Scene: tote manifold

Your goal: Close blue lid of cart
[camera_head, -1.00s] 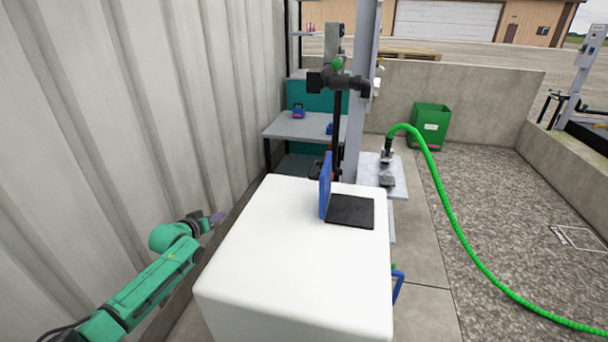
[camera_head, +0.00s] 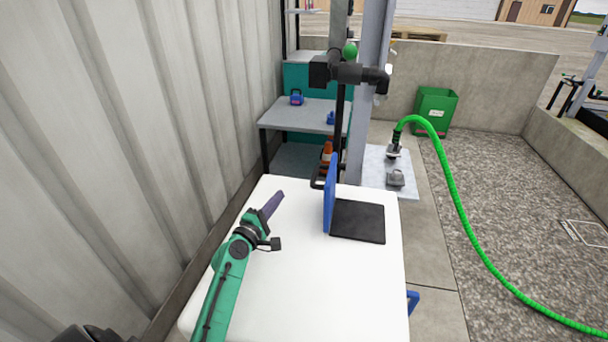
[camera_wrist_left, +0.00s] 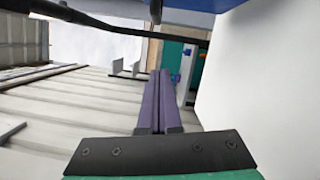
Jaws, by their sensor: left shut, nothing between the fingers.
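The white cart (camera_head: 315,285) stands in front of me. Its blue lid (camera_head: 330,195) is upright, hinged along the left side of a black rectangular panel (camera_head: 358,220) on the cart's top. My left gripper (camera_head: 272,204) is over the left part of the cart's top, left of the lid and apart from it. Its purple fingers are shut together and empty, as the left wrist view also shows (camera_wrist_left: 158,95). In that view a pale surface, likely the cart's top (camera_wrist_left: 265,90), fills the right side, and a blue edge, likely the lid, crosses the top. My right gripper is out of view.
A corrugated wall (camera_head: 110,140) runs close along the left. A grey post (camera_head: 368,90) with black pipes (camera_head: 350,73) stands behind the lid. A grey shelf (camera_head: 305,113) is at the back left. A green hose (camera_head: 462,220) and a green bin (camera_head: 434,110) are on the right.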

